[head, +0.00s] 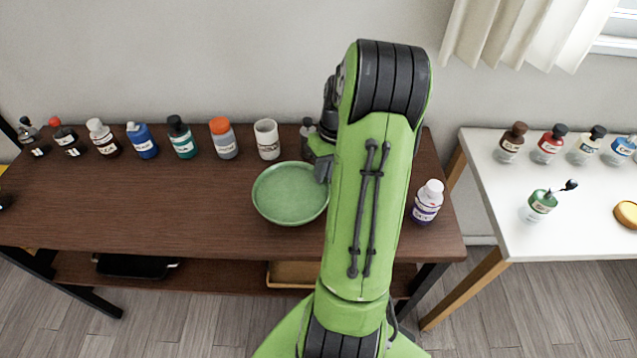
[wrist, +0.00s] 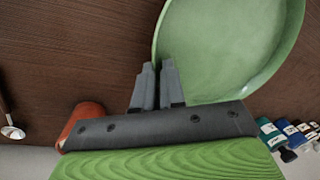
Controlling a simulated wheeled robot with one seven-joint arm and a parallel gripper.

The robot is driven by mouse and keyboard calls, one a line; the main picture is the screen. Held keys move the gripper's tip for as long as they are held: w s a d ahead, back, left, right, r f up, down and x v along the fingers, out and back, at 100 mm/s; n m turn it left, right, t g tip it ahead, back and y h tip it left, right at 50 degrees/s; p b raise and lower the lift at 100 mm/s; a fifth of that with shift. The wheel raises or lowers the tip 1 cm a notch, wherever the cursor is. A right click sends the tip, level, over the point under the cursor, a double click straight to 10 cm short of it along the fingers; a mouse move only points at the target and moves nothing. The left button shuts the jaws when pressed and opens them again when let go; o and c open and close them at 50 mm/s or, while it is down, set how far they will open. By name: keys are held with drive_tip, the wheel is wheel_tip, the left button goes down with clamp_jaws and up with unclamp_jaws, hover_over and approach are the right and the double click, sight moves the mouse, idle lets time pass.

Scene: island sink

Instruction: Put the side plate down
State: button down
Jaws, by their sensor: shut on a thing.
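The side plate (head: 290,193) is a round green plate with a raised rim, seen left of my arm in the head view. It is over the dark brown table (head: 120,200); I cannot tell whether it touches the top or is slightly above. In the wrist view the plate (wrist: 225,45) fills the upper right. My gripper (wrist: 158,68) is shut on the plate's near rim there. In the head view my gripper (head: 323,170) is at the plate's right edge, partly hidden by my arm.
A row of several bottles stands along the table's back edge, including an orange-capped bottle (head: 223,138) and a white cup (head: 266,139). A white-capped bottle (head: 427,202) stands right of my arm. The table's left front is clear. A white table (head: 575,220) with bottles is at right.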

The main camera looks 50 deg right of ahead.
drive_tip(key=shift+f+b, duration=0.65)
drive_tip(key=shift+f, duration=1.5)
drive_tip(key=c, duration=1.2)
unclamp_jaws()
wheel_tip(320, 180, up, 12)
drive_tip(key=s+d+p, duration=0.1)
drive_tip(key=d+p, duration=0.1)
drive_tip(key=p, duration=0.2)
drive_tip(key=w+a+r+n+h, duration=0.1)
drive_tip(key=a+r, duration=0.3)
drive_tip(key=a, duration=0.4)
drive_tip(key=w+a+r+n+h, duration=0.1)
drive_tip(key=w+a+r, duration=0.1)
drive_tip(key=a+r, duration=0.45)
drive_tip(key=s+a+n+t, duration=0.1)
drive_tip(key=s+a, duration=0.2)
drive_tip(key=a, duration=0.2)
drive_tip(key=s+a+t, duration=0.2)
drive_tip(key=s+a, duration=0.2)
drive_tip(key=a, duration=0.1)
drive_tip(key=s+a+n+t, duration=0.1)
drive_tip(key=s+a, duration=0.3)
drive_tip(key=a, duration=0.1)
drive_tip(key=shift+a+n+t, duration=0.1)
drive_tip(key=shift+n+t, duration=0.2)
drive_tip(key=shift+t, duration=0.1)
drive_tip(key=shift+w, duration=0.1)
